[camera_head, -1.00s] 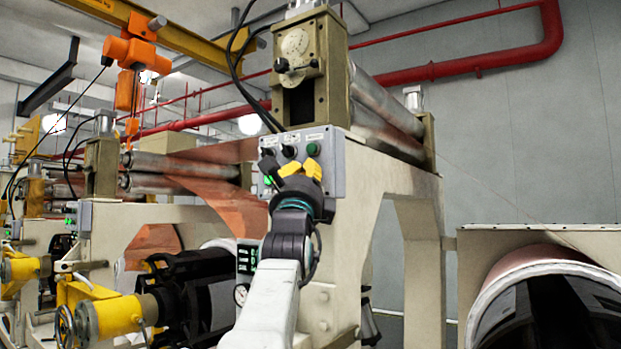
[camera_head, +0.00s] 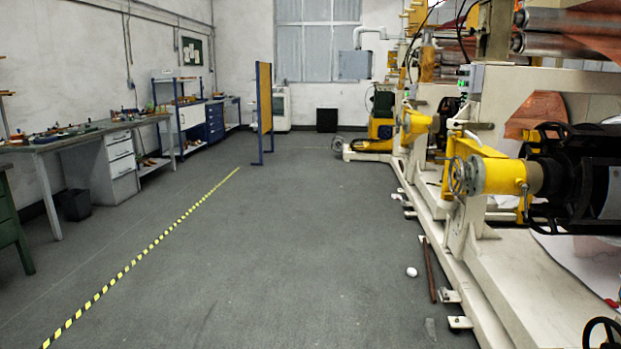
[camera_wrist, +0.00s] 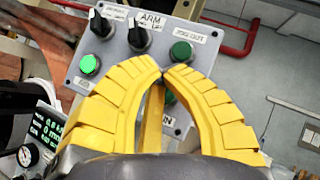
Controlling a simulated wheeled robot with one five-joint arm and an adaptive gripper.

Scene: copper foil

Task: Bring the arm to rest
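My gripper (camera_wrist: 162,73) shows only in the wrist view; the head view does not contain my arm. Its yellow ribbed fingers curve in and their tips meet, with nothing seen held between them. The gripper is in front of a grey control panel (camera_wrist: 108,62), and its fingers hide the panel's lower part. On the panel are two black knobs, a bright green light (camera_wrist: 89,64) and a dark green button (camera_wrist: 181,52). I cannot tell whether the fingertips touch the panel.
In the head view, copper foil machines with a yellow handwheel unit (camera_head: 497,176) line the right side. A workbench (camera_head: 75,139) stands at left. The grey floor (camera_head: 270,240) between is mostly open, with a yellow-black line and a small white object (camera_head: 411,272).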

